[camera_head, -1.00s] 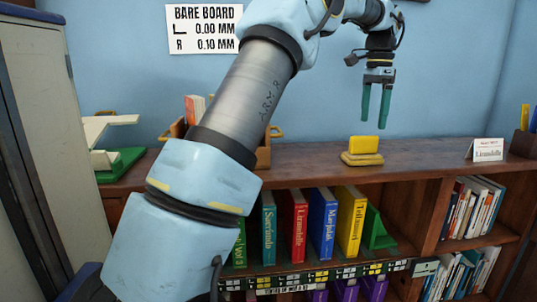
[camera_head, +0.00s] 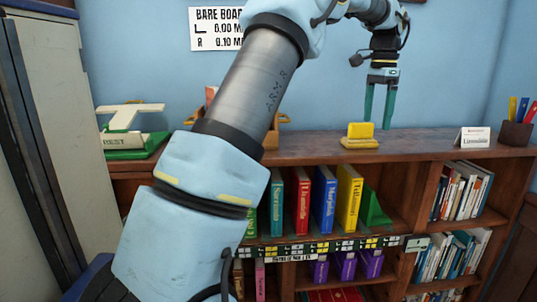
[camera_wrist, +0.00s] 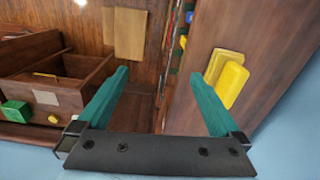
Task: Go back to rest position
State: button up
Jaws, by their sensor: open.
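My gripper (camera_head: 379,106) is open and empty, its two green fingers pointing down above the bookcase top, to the right of the yellow block. In the wrist view the open fingers (camera_wrist: 158,98) have nothing between them.
The yellow block (camera_head: 359,136) sits on the bookcase top (camera_head: 410,145); it also shows in the wrist view (camera_wrist: 228,80). Coloured books (camera_head: 324,200) and a green bookend (camera_head: 376,208) stand on the shelf below. A name card (camera_head: 474,138) and pen holder (camera_head: 514,132) are at right. A grey cabinet (camera_head: 60,130) stands at left.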

jog(key=s+a+f+n, duration=0.2)
jog(key=a+f+n, duration=0.3)
jog(key=a, duration=0.6)
jog(key=s+a+f+n, duration=0.25)
jog(key=a+f, duration=0.35)
jog(key=a, duration=0.4)
jog(key=s+a+f+n+t, duration=0.1)
jog(key=s+a+f+n, duration=0.6)
jog(key=s+a, duration=0.6)
jog(key=shift+a+f+t, duration=0.3)
jog(key=shift+a+f, duration=0.15)
jog(key=shift+f, duration=0.45)
jog(key=shift+n, duration=0.25)
